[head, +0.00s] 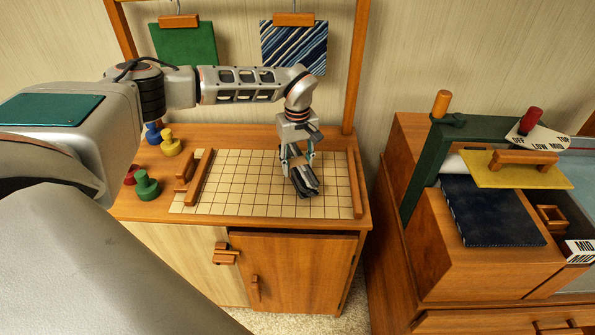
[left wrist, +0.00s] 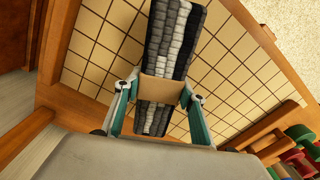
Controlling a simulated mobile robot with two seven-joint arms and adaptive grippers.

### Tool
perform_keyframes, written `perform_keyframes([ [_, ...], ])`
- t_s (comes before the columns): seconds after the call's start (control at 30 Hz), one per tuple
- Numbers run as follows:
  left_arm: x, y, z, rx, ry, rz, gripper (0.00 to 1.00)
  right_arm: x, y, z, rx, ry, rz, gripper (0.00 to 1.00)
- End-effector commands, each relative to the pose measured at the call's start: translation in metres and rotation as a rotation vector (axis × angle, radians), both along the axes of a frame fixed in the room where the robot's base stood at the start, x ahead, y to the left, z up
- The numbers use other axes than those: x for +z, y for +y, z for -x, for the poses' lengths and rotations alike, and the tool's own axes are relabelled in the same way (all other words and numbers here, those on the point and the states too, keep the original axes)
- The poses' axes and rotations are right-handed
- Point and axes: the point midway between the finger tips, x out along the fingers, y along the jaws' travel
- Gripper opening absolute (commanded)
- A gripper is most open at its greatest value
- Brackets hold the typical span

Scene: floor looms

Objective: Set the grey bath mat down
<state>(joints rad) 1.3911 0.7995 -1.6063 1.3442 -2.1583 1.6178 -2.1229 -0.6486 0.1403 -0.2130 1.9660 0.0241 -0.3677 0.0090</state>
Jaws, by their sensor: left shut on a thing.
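The grey bath mat (head: 306,184) is a small bundle striped in black, grey and white. A plain brown band (left wrist: 161,91) wraps its middle in the left wrist view, where the mat's striped end (left wrist: 172,35) also shows. My left gripper (head: 298,162) points down over the right part of the gridded top (head: 240,180) and is shut on the mat. In the left wrist view its fingers (left wrist: 159,96) stand on both sides of the band. The mat is over the grid; I cannot tell whether it touches it. My right gripper is not in view.
Wooden rails (head: 199,178) edge the grid. Several coloured pegs (head: 147,184) stand left of it. A green cloth (head: 185,44) and a striped cloth (head: 294,46) hang behind. A wooden machine with a dark blue pad (head: 488,212) stands at right. The grid's left and middle are clear.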

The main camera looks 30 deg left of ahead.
Motion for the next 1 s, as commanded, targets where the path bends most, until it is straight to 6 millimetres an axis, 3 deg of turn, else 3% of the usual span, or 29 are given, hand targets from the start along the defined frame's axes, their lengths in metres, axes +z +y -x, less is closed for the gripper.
perform_keyframes([
  [0.17, -0.024, 0.000, 0.000, 0.001, 0.001, 0.000, 0.08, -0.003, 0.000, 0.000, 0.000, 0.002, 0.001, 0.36],
  [0.53, -0.027, 0.000, 0.000, 0.000, 0.000, 0.000, 0.08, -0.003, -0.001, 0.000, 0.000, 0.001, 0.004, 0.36],
  [0.57, -0.027, 0.000, 0.000, 0.000, 0.000, 0.000, 0.47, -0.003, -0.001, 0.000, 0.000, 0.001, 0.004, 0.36],
  [0.6, -0.027, 0.000, 0.000, 0.000, 0.000, 0.000, 0.57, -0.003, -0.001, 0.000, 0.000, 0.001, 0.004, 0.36],
  [1.0, -0.023, 0.000, 0.000, 0.000, 0.000, 0.000, 0.57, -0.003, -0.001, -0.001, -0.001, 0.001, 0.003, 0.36],
])
